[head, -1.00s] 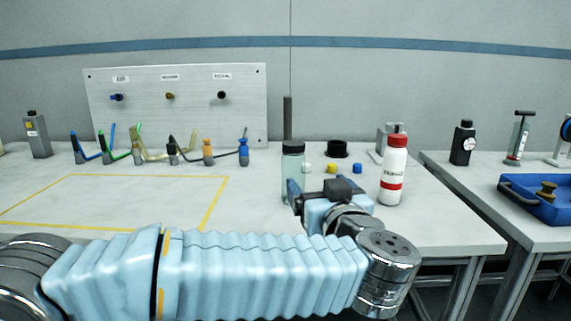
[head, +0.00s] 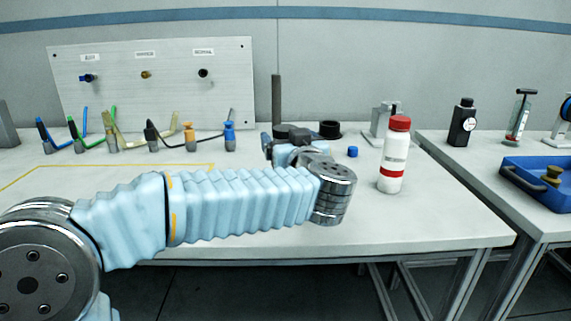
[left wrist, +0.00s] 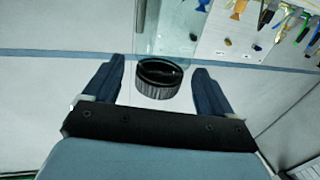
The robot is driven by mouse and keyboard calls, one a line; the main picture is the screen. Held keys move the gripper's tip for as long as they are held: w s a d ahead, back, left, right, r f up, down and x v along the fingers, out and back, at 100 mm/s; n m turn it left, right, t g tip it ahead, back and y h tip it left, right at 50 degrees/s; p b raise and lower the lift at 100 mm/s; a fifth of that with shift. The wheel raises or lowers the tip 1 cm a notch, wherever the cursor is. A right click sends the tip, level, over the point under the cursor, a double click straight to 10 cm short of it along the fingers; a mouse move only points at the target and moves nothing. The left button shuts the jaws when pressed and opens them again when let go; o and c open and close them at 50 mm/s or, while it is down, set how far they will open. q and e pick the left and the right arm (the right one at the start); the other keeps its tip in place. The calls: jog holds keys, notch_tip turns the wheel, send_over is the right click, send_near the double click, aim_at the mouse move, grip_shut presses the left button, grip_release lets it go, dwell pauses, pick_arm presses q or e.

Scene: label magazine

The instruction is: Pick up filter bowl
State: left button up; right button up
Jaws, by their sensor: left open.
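The filter bowl shows in the left wrist view as a clear body (left wrist: 170,32) with a ribbed black cap (left wrist: 158,80). The cap lies between the two dark blue fingers of my left gripper (left wrist: 159,68), which is open, with a gap on each side. In the head view my left gripper (head: 271,148) is on the table behind my arm's wrist. A black top (head: 284,130), likely the bowl's cap, shows just behind it; the clear body is hidden there. My right gripper is not in view.
A white bottle with a red cap (head: 394,155) stands right of my wrist, near a small blue cap (head: 353,151). A black ring (head: 330,129) and a dark post (head: 276,100) stand behind. Several hose fittings (head: 190,137) stand left. The front table area (head: 440,220) is clear.

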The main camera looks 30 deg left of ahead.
pick_arm(q)
jog(key=x, duration=0.4)
jog(key=shift+r, duration=0.1)
jog(key=shift+c, duration=0.2)
jog(key=c, duration=1.4)
